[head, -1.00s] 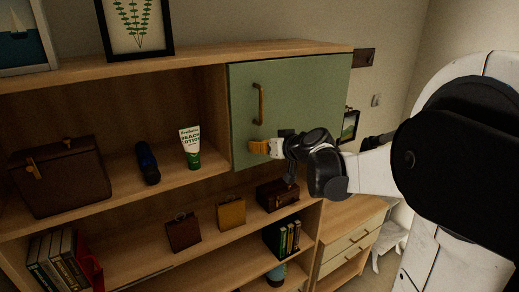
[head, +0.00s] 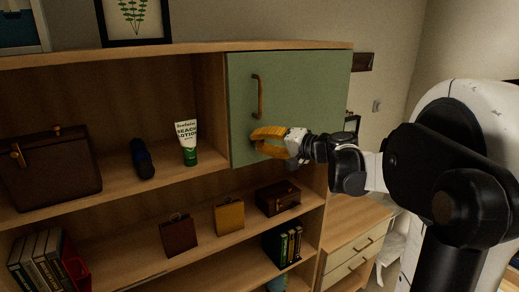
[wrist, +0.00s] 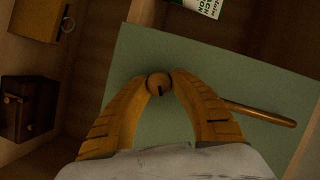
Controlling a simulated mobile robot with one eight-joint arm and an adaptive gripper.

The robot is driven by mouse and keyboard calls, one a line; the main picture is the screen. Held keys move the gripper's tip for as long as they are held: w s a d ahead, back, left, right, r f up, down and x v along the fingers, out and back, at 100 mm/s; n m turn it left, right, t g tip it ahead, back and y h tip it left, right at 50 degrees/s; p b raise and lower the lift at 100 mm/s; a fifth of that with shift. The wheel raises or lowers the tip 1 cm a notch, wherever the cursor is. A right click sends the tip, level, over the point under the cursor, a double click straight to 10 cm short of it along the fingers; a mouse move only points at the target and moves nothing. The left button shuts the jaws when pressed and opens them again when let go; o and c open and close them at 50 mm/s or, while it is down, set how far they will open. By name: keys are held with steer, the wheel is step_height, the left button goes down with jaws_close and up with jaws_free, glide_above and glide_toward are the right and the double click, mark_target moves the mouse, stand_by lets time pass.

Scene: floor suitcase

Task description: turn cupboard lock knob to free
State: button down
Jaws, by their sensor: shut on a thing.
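The green cupboard door (head: 302,82) is closed, with a tan bar handle (head: 259,97) on its left part. In the wrist view the small round lock knob (wrist: 159,84) sits near one edge of the door, with a short dark mark on its face. My gripper's (wrist: 159,80) two orange fingers are shut on the knob, one tip on each side. In the head view my gripper (head: 256,138) reaches in from the right to the door's lower left, below the handle. There the fingers hide the knob. The handle also shows in the wrist view (wrist: 262,114), beside the right finger.
Left of the door, the open shelf holds a lotion tube (head: 187,142), a dark blue bottle (head: 142,158) and a brown bag (head: 48,170). Small cases and books (head: 283,246) stand on lower shelves. A drawer unit (head: 352,245) stands at the lower right.

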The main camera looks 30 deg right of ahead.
steer(key=m+b, duration=0.1)
steer(key=m, duration=0.1)
steer(key=m+t+y+b, duration=0.1)
steer(key=m+b, duration=0.1)
steer(key=shift+f+t, duration=0.1)
steer(key=shift+t, duration=0.2)
steer(key=shift+m, duration=0.3)
steer(key=c, duration=1.1)
jaws_free()
steer(key=shift+c, duration=0.2)
steer(key=v, duration=1.2)
steer(key=shift+d+f, duration=0.1)
steer(key=shift+f, duration=0.05)
